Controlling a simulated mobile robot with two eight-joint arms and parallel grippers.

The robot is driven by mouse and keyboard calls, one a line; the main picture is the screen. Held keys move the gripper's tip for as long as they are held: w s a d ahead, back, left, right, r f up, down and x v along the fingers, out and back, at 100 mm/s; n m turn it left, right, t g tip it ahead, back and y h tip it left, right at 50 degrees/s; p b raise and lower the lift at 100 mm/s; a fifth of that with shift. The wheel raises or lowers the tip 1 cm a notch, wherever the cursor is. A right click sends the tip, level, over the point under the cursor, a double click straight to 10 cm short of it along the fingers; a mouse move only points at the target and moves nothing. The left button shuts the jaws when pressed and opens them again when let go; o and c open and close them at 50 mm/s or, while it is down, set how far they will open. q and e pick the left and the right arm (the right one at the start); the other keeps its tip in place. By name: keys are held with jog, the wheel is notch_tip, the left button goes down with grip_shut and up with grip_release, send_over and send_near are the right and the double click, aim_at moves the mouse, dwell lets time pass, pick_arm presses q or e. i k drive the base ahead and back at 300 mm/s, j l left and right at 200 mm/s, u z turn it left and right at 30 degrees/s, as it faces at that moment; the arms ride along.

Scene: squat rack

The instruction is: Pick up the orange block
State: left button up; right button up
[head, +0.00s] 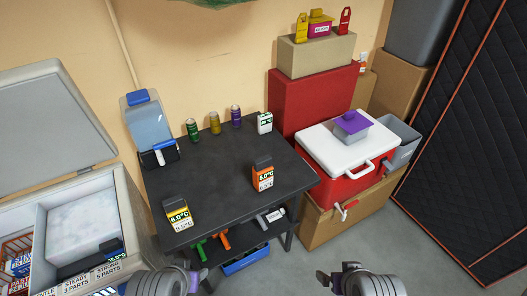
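An orange block-like device (263,178) with a dark top and a pale label stands upright on the dark table (225,170), near its right front part. My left gripper (195,280) is at the bottom edge of the head view, in front of the table and left of the orange block. My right gripper (327,281) is at the bottom edge, right of and nearer than the orange block. Both are apart from it. Both grippers are partly cut off, and their finger gaps are not clear.
Several cans (215,122) and a white device (265,123) line the back. A red cooler (345,165) stands right, an open white chest (85,215) left. The table's middle is clear.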

aim_at(262, 170)
jog(key=i+j+u, duration=0.1)
jog(key=i+u, duration=0.15)
jog(key=u, duration=0.15)
jog(key=i+u, duration=0.2)
jog(key=u, duration=0.25)
jog(key=i, duration=0.2)
